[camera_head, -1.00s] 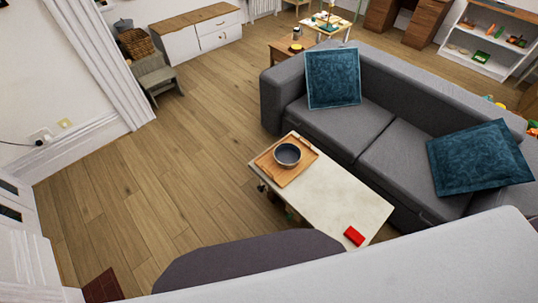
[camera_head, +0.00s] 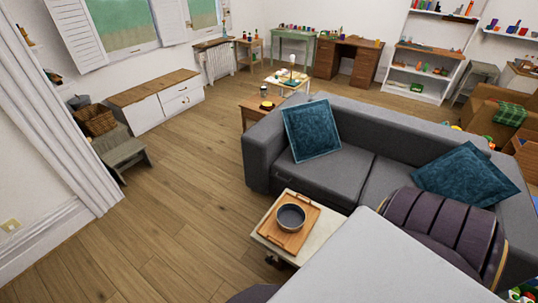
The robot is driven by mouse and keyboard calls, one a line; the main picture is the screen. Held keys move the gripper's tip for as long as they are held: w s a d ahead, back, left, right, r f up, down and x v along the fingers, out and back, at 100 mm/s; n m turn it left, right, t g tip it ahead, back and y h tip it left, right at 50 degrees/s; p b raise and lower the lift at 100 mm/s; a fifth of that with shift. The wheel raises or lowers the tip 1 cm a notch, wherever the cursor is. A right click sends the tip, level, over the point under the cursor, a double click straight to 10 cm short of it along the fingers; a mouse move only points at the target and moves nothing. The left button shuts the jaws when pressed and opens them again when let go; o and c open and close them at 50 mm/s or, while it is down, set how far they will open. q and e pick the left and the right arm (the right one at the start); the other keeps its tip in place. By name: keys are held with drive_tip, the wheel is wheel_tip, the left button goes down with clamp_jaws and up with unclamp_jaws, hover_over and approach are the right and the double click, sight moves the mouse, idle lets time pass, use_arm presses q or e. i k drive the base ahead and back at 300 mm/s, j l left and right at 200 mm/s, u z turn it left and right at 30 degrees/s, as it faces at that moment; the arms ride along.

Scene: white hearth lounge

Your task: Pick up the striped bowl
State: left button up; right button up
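A dark blue-grey bowl (camera_head: 291,216) sits upright on a wooden tray (camera_head: 288,240) on the coffee table (camera_head: 269,230) in the head view. Its outside looks banded, but it is too small to make out the stripes clearly. Neither of my grippers is in the picture, and nothing is touching the bowl.
A grey sofa (camera_head: 320,190) with two blue cushions stands just behind the table. A dark padded chair (camera_head: 440,228) is at the right. A large pale surface (camera_head: 390,270) fills the lower front and hides part of the table. Wooden floor (camera_head: 170,225) is open on the left.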

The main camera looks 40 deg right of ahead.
sight(291, 217)
drive_tip(key=i+j+u, duration=0.15)
drive_tip(key=i+u, duration=0.15)
drive_tip(key=i, duration=0.5)
drive_tip(key=i+j+z, duration=0.15)
drive_tip(key=i, duration=0.65)
drive_tip(key=i+z, duration=0.4)
drive_tip(key=i+j+z, duration=0.1)
drive_tip(key=i+z, duration=0.15)
drive_tip(key=z, duration=0.15)
drive_tip(key=i+j+z, duration=0.1)
drive_tip(key=z, duration=0.35)
drive_tip(key=i+j+z, duration=0.2)
drive_tip(key=z, duration=0.25)
drive_tip(key=i+j+z, duration=0.15)
drive_tip(key=z, duration=0.3)
drive_tip(key=i+j+z, duration=0.25)
drive_tip(key=z, duration=0.2)
drive_tip(key=i+j+z, duration=0.35)
drive_tip(key=j+z, duration=0.2)
drive_tip(key=i+j+z, duration=0.1)
drive_tip(key=j+z, duration=0.15)
